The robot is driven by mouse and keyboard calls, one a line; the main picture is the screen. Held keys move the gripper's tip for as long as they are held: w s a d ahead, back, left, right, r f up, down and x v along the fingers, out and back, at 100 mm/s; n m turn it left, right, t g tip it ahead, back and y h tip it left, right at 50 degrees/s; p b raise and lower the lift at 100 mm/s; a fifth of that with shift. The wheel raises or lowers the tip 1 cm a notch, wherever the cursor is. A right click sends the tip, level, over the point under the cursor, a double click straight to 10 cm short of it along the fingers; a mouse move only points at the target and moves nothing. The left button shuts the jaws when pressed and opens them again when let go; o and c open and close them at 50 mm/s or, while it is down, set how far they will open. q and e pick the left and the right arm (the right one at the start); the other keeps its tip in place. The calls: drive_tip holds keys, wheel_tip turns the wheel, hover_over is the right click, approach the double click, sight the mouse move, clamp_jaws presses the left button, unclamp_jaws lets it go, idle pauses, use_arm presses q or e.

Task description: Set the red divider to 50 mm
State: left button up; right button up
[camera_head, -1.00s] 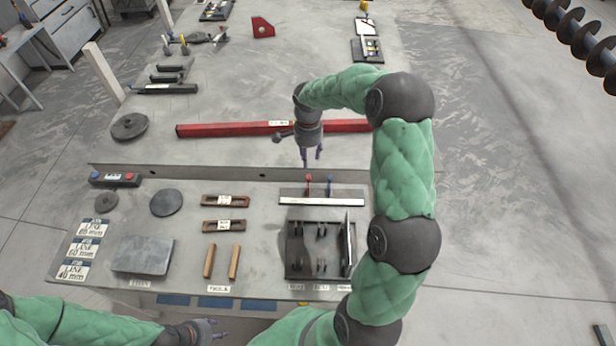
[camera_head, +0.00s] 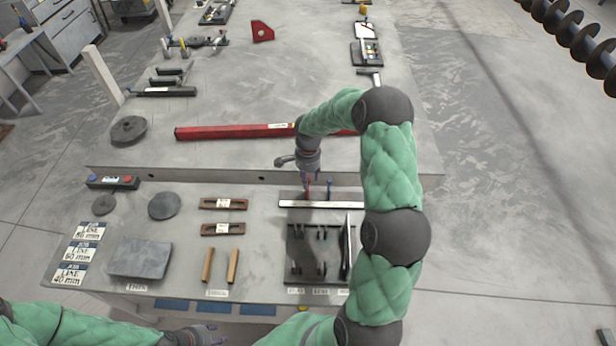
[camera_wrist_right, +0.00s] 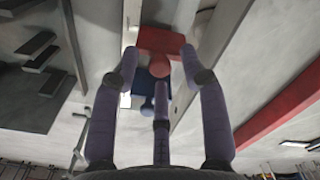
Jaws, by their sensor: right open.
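The red divider (camera_head: 307,188) stands upright on the positioner (camera_head: 345,204), which has a long pale strip along its front. The blue divider (camera_head: 330,187) stands just to its right. My right gripper (camera_head: 311,177) points down right over the red divider, fingers open. In the right wrist view the red divider (camera_wrist_right: 160,42) shows its round knob between the open fingertips (camera_wrist_right: 160,68), with no clear grip on it. The blue divider (camera_wrist_right: 148,88) is partly hidden behind a finger. Scale marks are too small to read. My left gripper (camera_head: 207,334) is low at the front edge, its fingers unclear.
A black rack (camera_head: 318,270) with upright parts stands in front of the positioner. A long red beam (camera_head: 230,132) lies behind, beyond a raised edge. Job cards (camera_head: 80,252) and a grey plate (camera_head: 140,259) lie at left. Two wooden bars (camera_head: 232,266) lie mid-table.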

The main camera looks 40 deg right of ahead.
clamp_jaws()
drive_tip(key=w+a+b, duration=0.1)
drive_tip(key=w+a, duration=0.2)
drive_tip(key=a, duration=0.1)
drive_tip(key=shift+w, duration=0.15)
unclamp_jaws()
drive_tip(key=shift+d, duration=0.1)
wheel_tip(320, 180, up, 12)
idle(0.5)
idle(0.4)
